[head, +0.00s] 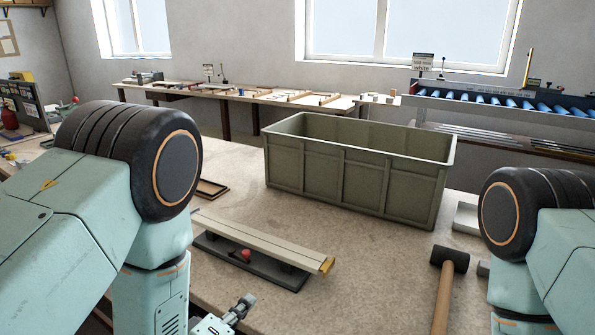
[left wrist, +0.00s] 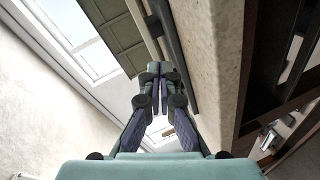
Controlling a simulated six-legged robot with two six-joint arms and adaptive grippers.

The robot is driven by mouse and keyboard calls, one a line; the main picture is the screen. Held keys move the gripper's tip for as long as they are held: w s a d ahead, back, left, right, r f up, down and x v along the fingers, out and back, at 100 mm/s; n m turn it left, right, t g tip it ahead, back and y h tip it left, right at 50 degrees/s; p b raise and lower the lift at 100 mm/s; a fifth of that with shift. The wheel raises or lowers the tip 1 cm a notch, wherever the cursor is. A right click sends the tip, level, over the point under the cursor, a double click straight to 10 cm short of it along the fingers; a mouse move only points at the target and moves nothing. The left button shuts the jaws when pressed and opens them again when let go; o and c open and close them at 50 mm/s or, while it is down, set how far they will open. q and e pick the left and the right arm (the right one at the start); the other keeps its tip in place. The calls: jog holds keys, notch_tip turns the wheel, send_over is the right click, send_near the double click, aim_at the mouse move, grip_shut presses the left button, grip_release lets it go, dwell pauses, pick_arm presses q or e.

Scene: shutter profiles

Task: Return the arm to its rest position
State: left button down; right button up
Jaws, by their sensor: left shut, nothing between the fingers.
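My left arm comes in from the left in the head view and bends downward. Its gripper (head: 238,310) shows at the bottom edge, low in front of the bench fixture and partly cut off by the frame. In the left wrist view the left gripper (left wrist: 160,72) has its dark fingers together, with nothing held between them. My right arm stands bent at the right edge of the head view, and its gripper is out of view.
A cream profile (head: 265,238) lies on a black fixture (head: 268,270) with a red knob. A green-grey crate (head: 360,180) stands behind. A mallet (head: 446,285) lies near my right arm. A small dark tray (head: 212,189) is left of the crate. The workbench (head: 375,270) is clear between profile and mallet.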

pick_arm(q)
jog(key=s+f+m+g, duration=0.1)
jog(key=f, duration=0.1)
jog(key=a+f+m+g+y, duration=0.1)
jog(key=f, duration=0.1)
jog(key=s+a+f+m, duration=0.1)
jog(key=shift+s+a+f+m+g+y, duration=0.15)
jog(key=shift+s+f+m+g+y, duration=0.15)
jog(key=shift+s+f+g, duration=0.1)
jog(key=s+a+f+m+g+y+b, duration=0.1)
jog(key=s+f+g, duration=0.3)
jog(key=s, duration=0.5)
jog(key=s+a+f+m+g+y+b, duration=0.1)
jog(key=s+a+f+m+g+b, duration=0.2)
jog(key=s+f, duration=0.5)
jog(key=s+a+f+m+g+y+b, duration=0.1)
jog(key=s+a+f+g, duration=0.3)
jog(key=s, duration=0.6)
notch_tip(320, 180, down, 3)
jog(key=shift+s+a+r+m+g+b, duration=0.15)
jog(key=shift+s+a+m+g+b, duration=0.2)
jog(key=shift+b, duration=0.3)
